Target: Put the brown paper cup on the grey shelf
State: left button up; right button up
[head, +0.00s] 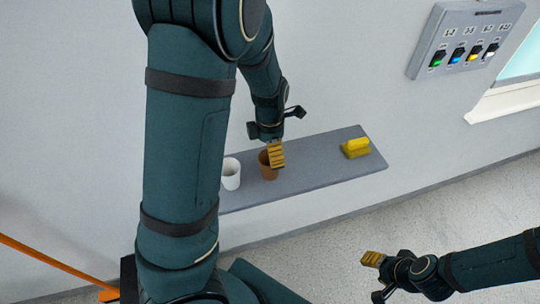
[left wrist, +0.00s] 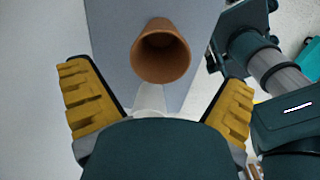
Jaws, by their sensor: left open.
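The brown paper cup (head: 267,170) stands upright on the grey shelf (head: 320,161), partly covered by my left gripper in the head view. My left gripper (head: 277,154) is at the cup, open and empty. In the left wrist view the brown cup (left wrist: 161,50) shows its open mouth, ahead of and between the spread yellow fingers of my left gripper (left wrist: 157,80). I cannot tell whether a finger touches it. My right gripper (head: 374,262) is low at the right, away from the shelf, with one yellow finger pad showing; its opening is unclear.
A white cup (head: 231,173) stands on the shelf left of the brown cup. A yellow block-like thing (head: 356,147) lies near the shelf's right end, with bare shelf between. A switch panel (head: 465,40) is on the wall. An orange bar (head: 50,262) is at lower left.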

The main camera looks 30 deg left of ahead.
pick_arm(q)
notch_tip(320, 180, up, 6)
dwell(0.8)
